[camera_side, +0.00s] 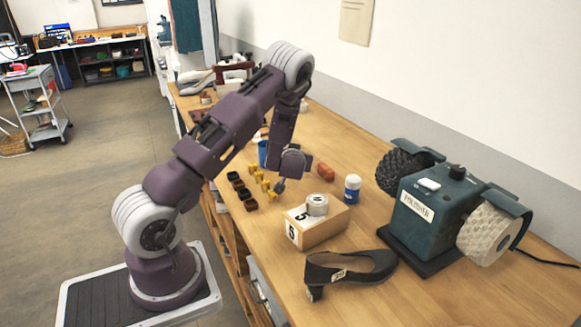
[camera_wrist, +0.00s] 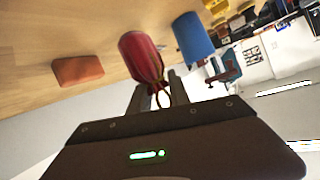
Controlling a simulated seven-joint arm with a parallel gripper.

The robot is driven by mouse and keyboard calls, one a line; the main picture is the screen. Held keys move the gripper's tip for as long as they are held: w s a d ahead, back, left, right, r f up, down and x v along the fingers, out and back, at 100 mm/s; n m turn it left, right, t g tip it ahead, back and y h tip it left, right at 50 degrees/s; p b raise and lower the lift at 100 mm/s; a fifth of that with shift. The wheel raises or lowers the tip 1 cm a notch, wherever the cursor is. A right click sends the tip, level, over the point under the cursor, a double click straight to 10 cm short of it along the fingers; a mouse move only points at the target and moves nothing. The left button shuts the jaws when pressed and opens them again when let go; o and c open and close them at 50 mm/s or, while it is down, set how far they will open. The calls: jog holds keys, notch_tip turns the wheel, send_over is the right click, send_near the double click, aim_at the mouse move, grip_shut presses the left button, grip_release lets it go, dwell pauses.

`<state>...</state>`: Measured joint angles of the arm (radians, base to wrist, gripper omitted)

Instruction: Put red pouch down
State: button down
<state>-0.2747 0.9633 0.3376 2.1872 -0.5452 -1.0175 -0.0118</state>
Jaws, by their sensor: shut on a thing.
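The red pouch (camera_wrist: 140,52) is in the wrist view, a rounded dark red bag with a gathered, narrow neck. My gripper (camera_wrist: 160,88) is shut on that neck, with one finger on each side, and the pouch body extends beyond the fingertips. In the side view I cannot make out the pouch; my arm and wrist seem to hide it above the wooden bench (camera_side: 410,287). Whether the pouch touches the bench is not clear.
A blue cup (camera_wrist: 192,38) stands near the pouch, and an orange-red block (camera_wrist: 78,70) lies apart. The side view shows yellow pieces (camera_side: 262,184), a wooden box (camera_side: 322,229), a blue-and-white bottle (camera_side: 352,190), a black shoe (camera_side: 352,268) and a polisher (camera_side: 430,207).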

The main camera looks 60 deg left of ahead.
jog(key=shift+f, duration=1.4)
jog(key=shift+f, duration=0.15)
jog(key=c, duration=1.2)
grip_release()
